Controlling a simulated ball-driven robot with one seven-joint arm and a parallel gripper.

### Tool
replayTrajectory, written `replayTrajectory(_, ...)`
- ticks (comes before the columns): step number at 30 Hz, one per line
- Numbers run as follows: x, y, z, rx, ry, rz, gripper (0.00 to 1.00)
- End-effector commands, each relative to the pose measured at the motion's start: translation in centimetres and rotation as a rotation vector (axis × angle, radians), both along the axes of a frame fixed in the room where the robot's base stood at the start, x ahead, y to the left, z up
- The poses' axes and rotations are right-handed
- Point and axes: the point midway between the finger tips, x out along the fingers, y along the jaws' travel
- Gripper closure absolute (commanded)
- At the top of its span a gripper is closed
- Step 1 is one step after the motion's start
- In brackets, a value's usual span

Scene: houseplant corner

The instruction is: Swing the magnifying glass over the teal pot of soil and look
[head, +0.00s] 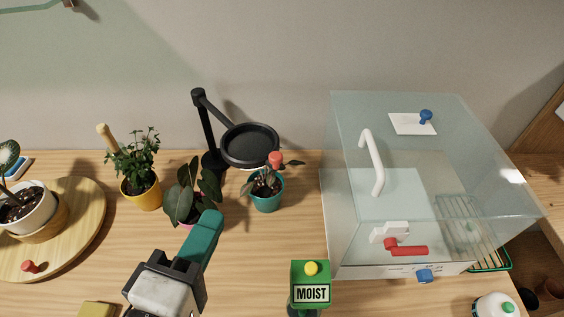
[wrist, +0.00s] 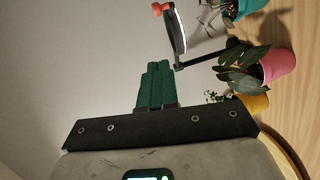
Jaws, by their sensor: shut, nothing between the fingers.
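The magnifying glass (head: 248,143) is a dark round head on a black jointed stand behind the plants. A red knob (head: 275,158) sits on its near right edge. The wrist view shows the head edge-on (wrist: 178,32), with a bright underside. The teal pot (head: 266,199) holds dark soil and a small leafy plant. In the head view the magnifier head lies up and left of the pot, with the knob overlapping the plant. My gripper (head: 210,222) is shut and empty, left of the teal pot; its green fingers also show in the wrist view (wrist: 157,72), apart from the magnifier.
A plant in a pink pot (wrist: 278,66) stands between my gripper and the stand. A yellow pot (head: 147,197) is left of it. A clear case (head: 350,230) with a white handle fills the right. A green MOIST meter (head: 310,273) stands in front.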

Motion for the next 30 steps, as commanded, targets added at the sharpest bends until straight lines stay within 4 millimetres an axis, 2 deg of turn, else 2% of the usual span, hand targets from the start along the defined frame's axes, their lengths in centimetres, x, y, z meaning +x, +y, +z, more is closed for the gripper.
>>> replayTrajectory(5, 2.5, -0.8, -0.1, 0.001, 0.000, -0.004, 1.00)
replayTrajectory(16, 9.4, -2.7, -1.0, 0.002, 0.002, -0.004, 1.00)
replayTrajectory(24, 10.8, -5.6, -1.6, 0.002, 0.001, -0.001, 1.00)
replayTrajectory(30, 11.1, -6.1, -1.9, 0.003, 0.000, 0.000, 1.00)
